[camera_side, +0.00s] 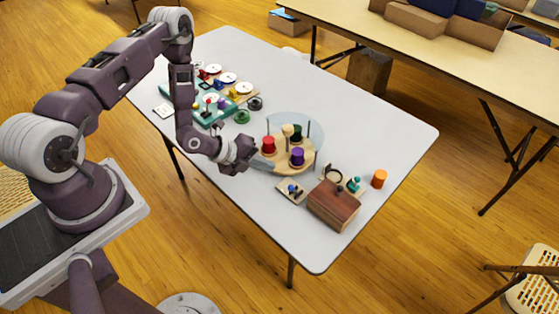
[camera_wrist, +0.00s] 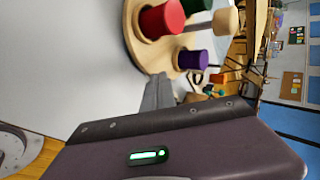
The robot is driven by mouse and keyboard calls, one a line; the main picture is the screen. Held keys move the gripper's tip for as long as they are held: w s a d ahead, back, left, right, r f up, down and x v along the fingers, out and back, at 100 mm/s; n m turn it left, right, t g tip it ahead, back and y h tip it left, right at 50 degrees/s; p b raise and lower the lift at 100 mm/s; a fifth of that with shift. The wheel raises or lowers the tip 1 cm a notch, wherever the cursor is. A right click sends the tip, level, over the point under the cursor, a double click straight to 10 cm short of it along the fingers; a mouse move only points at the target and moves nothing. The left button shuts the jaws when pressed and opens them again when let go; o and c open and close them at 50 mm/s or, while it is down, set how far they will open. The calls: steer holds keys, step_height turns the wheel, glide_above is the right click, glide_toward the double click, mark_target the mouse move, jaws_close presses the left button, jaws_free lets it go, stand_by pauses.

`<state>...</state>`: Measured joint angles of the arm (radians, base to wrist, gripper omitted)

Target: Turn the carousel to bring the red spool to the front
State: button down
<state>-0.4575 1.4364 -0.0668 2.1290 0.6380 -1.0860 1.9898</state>
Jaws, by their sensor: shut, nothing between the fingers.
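The carousel (camera_side: 277,164) is a round light-wood turntable on the table, with a clear curved guard behind it. The red spool (camera_side: 268,145) stands upright on its left side, and a purple spool (camera_side: 297,156) stands at the front right. A dark green spool (camera_side: 296,132) is toward the back, near the wooden centre knob (camera_side: 287,130). My gripper (camera_side: 257,160) is shut and empty at the carousel's left edge; contact is unclear. In the wrist view, the grey fingers (camera_wrist: 158,93) are beside the rim, below the red spool (camera_wrist: 162,19) and left of the purple spool (camera_wrist: 192,60).
A brown wooden box (camera_side: 333,205), a small board with a blue knob (camera_side: 291,191) and an orange cylinder (camera_side: 379,179) are at the front right. A teal tray (camera_side: 208,112) and dark and green rings (camera_side: 242,117) are at the left.

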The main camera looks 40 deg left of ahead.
mark_target(299, 161)
steer(key=w, duration=0.1)
steer(key=w+d, duration=0.1)
steer(key=w, duration=0.2)
steer(key=shift+d, duration=0.4)
steer(key=shift+w+d+n+t+y, duration=0.2)
steer(key=shift+d+n+y, duration=0.2)
steer(key=shift+n+y, duration=0.25)
steer(key=shift+w+d+n+t+y, duration=0.2)
steer(key=shift+d+n+y, duration=0.25)
steer(key=shift+n, duration=0.3)
steer(key=shift+w+d+n+y, duration=0.1)
steer(key=shift+d+n+y, duration=0.05)
steer(key=shift+n+y, duration=0.15)
steer(key=shift+w+d+n+y, duration=0.25)
steer(key=shift+w+n+y, duration=0.1)
steer(key=shift+n+y, duration=0.25)
steer(key=shift+w+d+n+y, duration=0.3)
steer(key=shift+n+y, duration=0.1)
steer(key=shift+n, duration=0.3)
steer(key=shift+w, duration=0.15)
steer(key=shift+w+d, duration=0.35)
steer(key=shift+w, duration=0.4)
